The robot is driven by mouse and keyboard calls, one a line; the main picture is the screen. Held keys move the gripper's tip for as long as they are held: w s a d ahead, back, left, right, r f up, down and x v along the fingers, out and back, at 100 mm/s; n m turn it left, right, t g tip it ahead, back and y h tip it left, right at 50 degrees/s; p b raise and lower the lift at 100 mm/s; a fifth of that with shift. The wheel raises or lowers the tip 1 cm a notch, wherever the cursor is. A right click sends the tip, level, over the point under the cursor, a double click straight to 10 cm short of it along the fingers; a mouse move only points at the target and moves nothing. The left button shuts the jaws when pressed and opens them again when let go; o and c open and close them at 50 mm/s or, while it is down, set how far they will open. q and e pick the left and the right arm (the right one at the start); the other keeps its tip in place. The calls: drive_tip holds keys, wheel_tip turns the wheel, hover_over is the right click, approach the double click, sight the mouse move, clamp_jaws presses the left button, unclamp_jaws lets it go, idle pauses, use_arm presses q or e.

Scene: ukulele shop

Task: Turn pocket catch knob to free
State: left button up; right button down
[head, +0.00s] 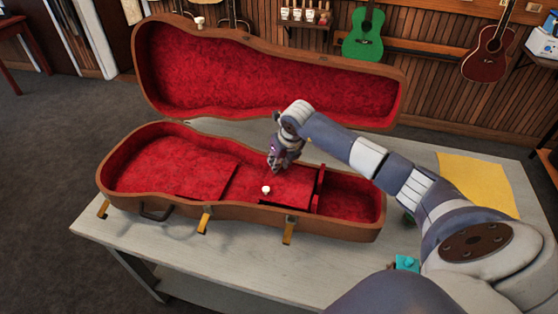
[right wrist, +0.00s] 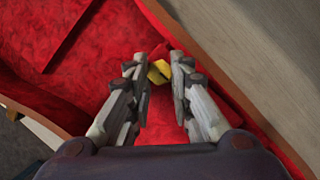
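The open instrument case (head: 165,205) lies on the table, lined in red, with its lid raised behind. A red pocket lid (head: 290,188) lies in its narrower middle part, with a small white knob (head: 266,190) on it. My right gripper (head: 274,165) points down into the case, behind the white knob. In the right wrist view its fingers (right wrist: 157,80) are apart, with a small yellow knob-like piece (right wrist: 158,72) between or just beyond the tips. Contact with it is unclear. The head view hides this piece behind the gripper. My left gripper is not in view.
The grey table (head: 235,270) has bare room in front of the case. A yellow cloth or sheet (head: 478,185) lies at right, and a small teal item (head: 407,263) near the front edge. The raised case lid (head: 270,75) stands behind my right gripper.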

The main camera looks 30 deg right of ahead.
drive_tip(key=shift+d+f+n+b, duration=0.15)
drive_tip(key=shift+n+b, duration=0.45)
drive_tip(key=shift+b, duration=0.25)
drive_tip(key=n+y+b, duration=0.1)
drive_tip(key=n+b, duration=0.1)
drive_tip(key=n+y+b, duration=0.1)
drive_tip(key=n+b, duration=0.1)
drive_tip(key=b, duration=0.1)
drive_tip(key=shift+w+d+n+b, duration=0.1)
drive_tip(key=shift+d+n+b, duration=0.1)
drive_tip(key=shift+n+b, duration=0.15)
drive_tip(key=shift+d+n+g+y+b, duration=0.1)
drive_tip(key=shift+n+g+y+b, duration=0.4)
drive_tip(key=shift+n, duration=0.45)
drive_tip(key=n+b, duration=0.1)
drive_tip(key=n+g+y+b, duration=0.1)
drive_tip(key=n, duration=0.1)
drive_tip(key=n+b, duration=0.1)
drive_tip(key=n, duration=0.1)
drive_tip(key=shift+w+d, duration=0.1)
drive_tip(key=shift+w, duration=0.15)
drive_tip(key=n+g+b, duration=0.1)
drive_tip(key=n, duration=0.1)
drive_tip(key=n+g+y+b, duration=0.1)
drive_tip(key=n, duration=0.2)
drive_tip(key=shift+w+r, duration=0.15)
drive_tip(key=shift+r, duration=0.05)
drive_tip(key=c, duration=1.4)
unclamp_jaws()
